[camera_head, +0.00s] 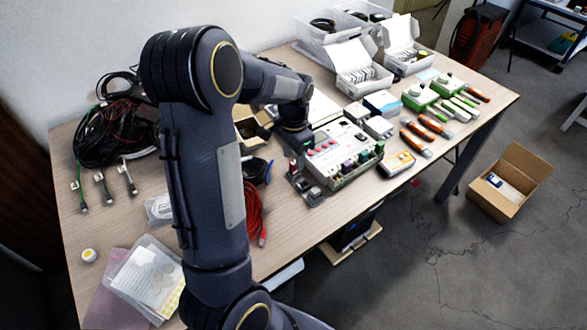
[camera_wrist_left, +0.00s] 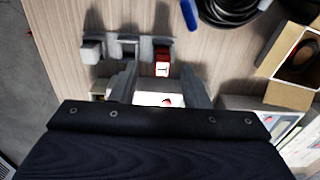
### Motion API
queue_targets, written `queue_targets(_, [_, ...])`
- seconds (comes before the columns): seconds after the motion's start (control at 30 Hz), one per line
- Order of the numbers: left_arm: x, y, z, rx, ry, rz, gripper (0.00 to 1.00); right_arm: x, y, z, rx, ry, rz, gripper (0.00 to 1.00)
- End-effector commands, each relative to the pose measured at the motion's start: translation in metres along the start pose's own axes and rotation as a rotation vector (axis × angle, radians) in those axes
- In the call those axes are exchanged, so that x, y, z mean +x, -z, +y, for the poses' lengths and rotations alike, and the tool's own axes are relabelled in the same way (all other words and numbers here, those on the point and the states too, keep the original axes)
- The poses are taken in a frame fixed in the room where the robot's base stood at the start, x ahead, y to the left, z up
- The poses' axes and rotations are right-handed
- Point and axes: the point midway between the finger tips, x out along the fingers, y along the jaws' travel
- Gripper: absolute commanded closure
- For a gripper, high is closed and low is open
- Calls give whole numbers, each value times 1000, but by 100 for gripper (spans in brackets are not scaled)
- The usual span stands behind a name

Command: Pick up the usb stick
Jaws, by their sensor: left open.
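A small red piece with a white mark, which looks like the usb stick (camera_wrist_left: 162,66), stands in the right-hand slot of a grey holder (camera_wrist_left: 145,43) in the left wrist view. In the head view the red piece (camera_head: 293,168) shows at the left end of the grey holder (camera_head: 306,192), beside the grey control box. My left gripper (camera_wrist_left: 158,84) is open, its two fingers apart and pointing at the holder. The red piece shows between and just beyond the fingertips, apparently not held. In the head view my left gripper (camera_head: 298,147) hangs over the holder. My right gripper does not show.
The control box (camera_head: 345,160) with coloured switches stands close by the gripper. A red cable (camera_head: 254,210) and black coil (camera_head: 259,170) lie left of the holder. An open cardboard box (camera_wrist_left: 297,60) is near in the wrist view. Bare tabletop (camera_head: 285,226) lies in front.

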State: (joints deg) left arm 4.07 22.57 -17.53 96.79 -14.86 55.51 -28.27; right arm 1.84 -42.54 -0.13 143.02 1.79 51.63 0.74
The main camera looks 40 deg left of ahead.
Motion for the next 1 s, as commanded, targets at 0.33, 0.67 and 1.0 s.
queue_targets(0.33, [36,2,-4,0,0,0,58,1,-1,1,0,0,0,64])
queue_targets(0.67, [35,2,-3,0,0,1,79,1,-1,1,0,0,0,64])
queue_targets(1.0, [35,2,-3,0,0,1,100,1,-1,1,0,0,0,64])
